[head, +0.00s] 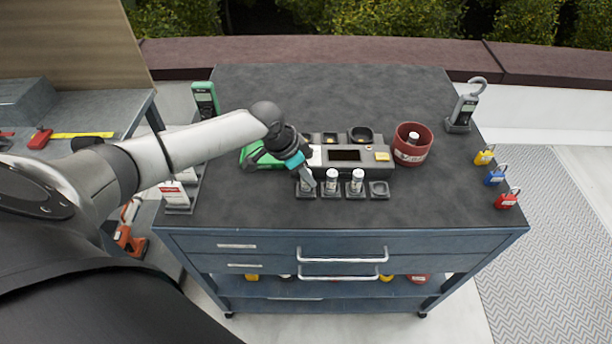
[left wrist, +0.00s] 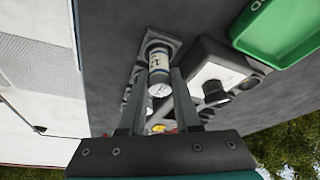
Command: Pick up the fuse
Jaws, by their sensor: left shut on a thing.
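Three white cylindrical fuses stand in a row at the front of the cart top. My left gripper (head: 305,174) reaches down at the leftmost fuse (head: 307,185) and is shut on it. In the left wrist view, that fuse (left wrist: 158,58) lies between the two fingers (left wrist: 160,76), its far end at a grey square holder. I cannot tell whether it is clear of the holder. The middle fuse (head: 331,184) and the right fuse (head: 357,184) stand upright in their holders. A fourth holder (head: 379,189) at the right is empty. My right gripper is not in view.
A grey tester with a dark screen (head: 345,155) is right behind the fuses. A red round container (head: 412,145) stands to its right, a green tray (head: 262,158) to its left. Padlocks (head: 496,176) line the right edge. The cart's front right top is clear.

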